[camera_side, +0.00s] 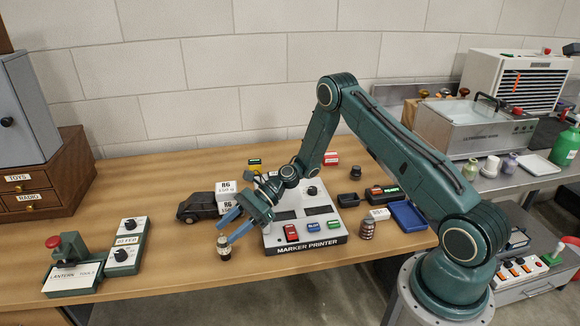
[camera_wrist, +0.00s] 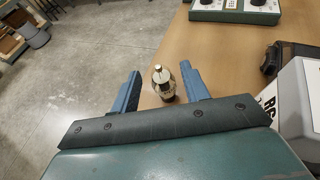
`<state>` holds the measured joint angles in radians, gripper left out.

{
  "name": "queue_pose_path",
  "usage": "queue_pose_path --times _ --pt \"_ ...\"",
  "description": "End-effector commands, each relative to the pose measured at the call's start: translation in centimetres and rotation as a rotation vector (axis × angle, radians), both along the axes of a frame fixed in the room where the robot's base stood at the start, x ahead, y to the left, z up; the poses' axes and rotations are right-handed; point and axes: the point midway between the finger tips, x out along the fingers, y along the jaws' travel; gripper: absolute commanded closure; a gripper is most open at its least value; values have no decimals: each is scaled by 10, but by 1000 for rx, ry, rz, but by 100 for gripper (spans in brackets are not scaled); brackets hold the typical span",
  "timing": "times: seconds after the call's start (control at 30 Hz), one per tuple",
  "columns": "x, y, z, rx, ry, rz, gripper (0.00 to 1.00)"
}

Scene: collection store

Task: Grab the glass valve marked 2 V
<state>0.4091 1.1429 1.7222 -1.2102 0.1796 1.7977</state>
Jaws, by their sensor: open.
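A small glass valve (camera_side: 223,250) with a dark base stands upright near the front edge of the wooden table. In the wrist view the valve (camera_wrist: 164,86) shows a pale top and a dark body; no marking on it can be read. My gripper (camera_side: 232,226) is open, its blue fingers reaching down and left toward the valve. In the wrist view the valve appears between the two fingers of my gripper (camera_wrist: 160,72), nearer the right one. I cannot tell whether either finger touches it.
A lantern tool (camera_side: 72,272) and green control box (camera_side: 125,252) are at left. A ribbed brown jar (camera_side: 368,229) stands right of the printer.

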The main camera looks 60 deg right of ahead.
Motion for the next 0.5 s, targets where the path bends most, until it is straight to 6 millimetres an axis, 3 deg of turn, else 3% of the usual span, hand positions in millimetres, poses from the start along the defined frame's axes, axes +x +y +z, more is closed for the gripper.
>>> queue_pose_path --times 0.5 --pt "13 43 -17 0 0 1 54"
